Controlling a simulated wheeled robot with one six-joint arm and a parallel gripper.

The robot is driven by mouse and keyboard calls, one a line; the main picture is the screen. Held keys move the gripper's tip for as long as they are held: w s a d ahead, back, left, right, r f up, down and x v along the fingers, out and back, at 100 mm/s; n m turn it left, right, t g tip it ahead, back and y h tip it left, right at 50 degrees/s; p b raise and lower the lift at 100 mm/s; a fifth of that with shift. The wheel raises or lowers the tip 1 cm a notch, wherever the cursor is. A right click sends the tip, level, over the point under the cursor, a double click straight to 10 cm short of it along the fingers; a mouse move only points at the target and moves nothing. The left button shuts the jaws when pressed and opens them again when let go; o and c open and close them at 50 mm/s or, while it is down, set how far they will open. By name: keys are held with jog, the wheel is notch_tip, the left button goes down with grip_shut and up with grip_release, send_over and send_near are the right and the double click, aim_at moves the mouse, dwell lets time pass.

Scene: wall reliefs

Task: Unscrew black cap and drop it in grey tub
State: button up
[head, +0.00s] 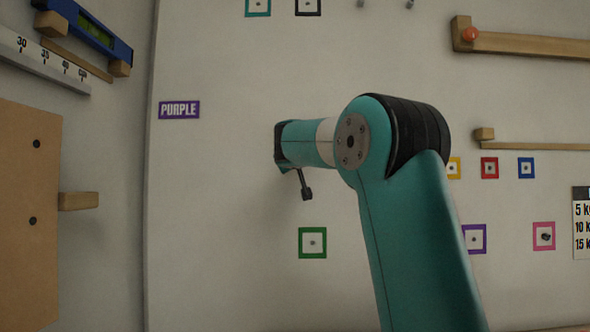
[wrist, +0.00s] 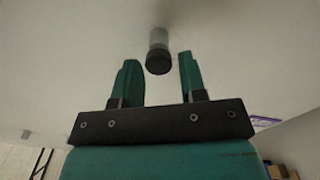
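The black cap (wrist: 158,63) shows in the wrist view on the end of a short grey cylinder (wrist: 158,38) that stands out from the pale wall. My gripper (wrist: 159,60) is open, with one green finger on each side of the cap in the picture. Gaps show between the cap and both fingers, and nothing is held. I cannot tell how far the fingertips are from the cap in depth. In the head view my arm reaches to the wall right of the PURPLE label, and the cap is not visible there. The grey tub is not in view.
The PURPLE label (head: 179,110) is on the wall left of my wrist. A green square frame (head: 312,243) with a small peg is below it. Wooden rails (head: 530,44) stick out at right, and a brown board (head: 28,215) is on the left wall. Bare wall surrounds my gripper.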

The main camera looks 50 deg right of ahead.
jog(key=c, duration=0.6)
jog(key=n+p, duration=0.2)
jog(key=n, duration=0.3)
jog(key=shift+a, duration=0.1)
jog(key=n+p, duration=0.2)
jog(key=n, duration=0.3)
jog(key=shift+f, duration=0.1)
